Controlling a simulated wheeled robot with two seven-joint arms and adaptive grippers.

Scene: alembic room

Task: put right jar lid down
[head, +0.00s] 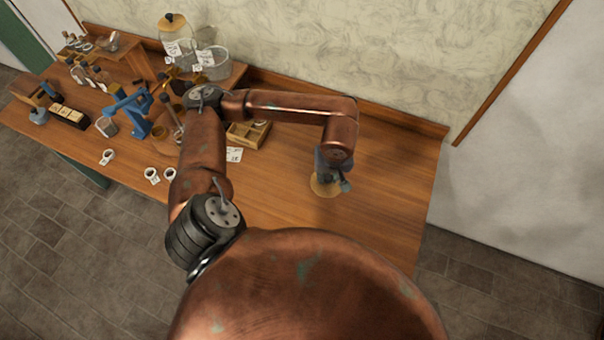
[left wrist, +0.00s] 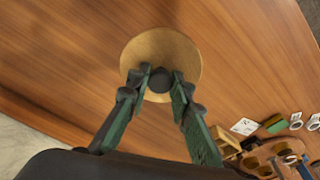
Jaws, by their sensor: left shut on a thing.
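The jar lid is a round tan disc (head: 322,187) with a dark knob. In the head view it is over the bare right part of the table (head: 385,195), partly hidden by my left gripper (head: 333,178). In the left wrist view the disc (left wrist: 178,42) lies flat beyond my left gripper (left wrist: 160,82), whose fingers are shut on the dark knob (left wrist: 160,79). I cannot tell whether the disc touches the table. The right jar (head: 214,66) is glass and stands lidless on a raised shelf at the back. My right gripper is out of view.
A lidded jar (head: 172,38) stands left of the open one. A blue stand (head: 130,108) and several small items crowd the left side. Table around the lid is clear.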

